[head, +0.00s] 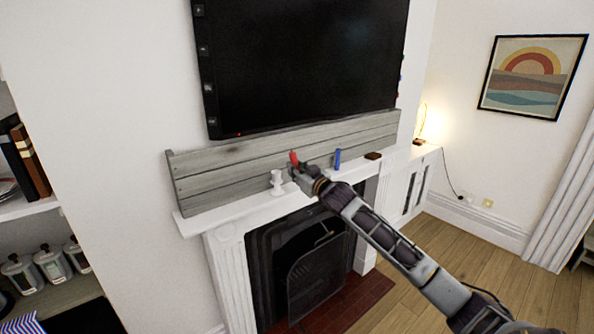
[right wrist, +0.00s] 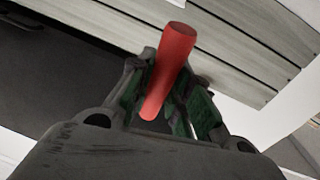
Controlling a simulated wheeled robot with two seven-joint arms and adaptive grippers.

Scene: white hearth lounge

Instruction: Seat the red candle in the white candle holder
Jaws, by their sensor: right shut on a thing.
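The red candle (head: 294,159) is above the mantel, held in my right gripper (head: 300,174). In the right wrist view the candle (right wrist: 172,68) sits between the two fingers of the gripper (right wrist: 165,105), which is shut on it, and it looks slightly tilted there. The white candle holder (head: 277,182) stands upright on the mantel, just left of my right gripper in the head view. The holder shows no candle in it. The holder is not seen in the right wrist view. My left gripper is not in view.
The white mantel shelf (head: 215,217) has a grey plank board (head: 215,168) behind it. A blue candle-like object (head: 337,159) and a small dark brown block (head: 373,155) stand to the right of my gripper. A large screen (head: 305,60) hangs above. A fireplace (head: 310,265) is below.

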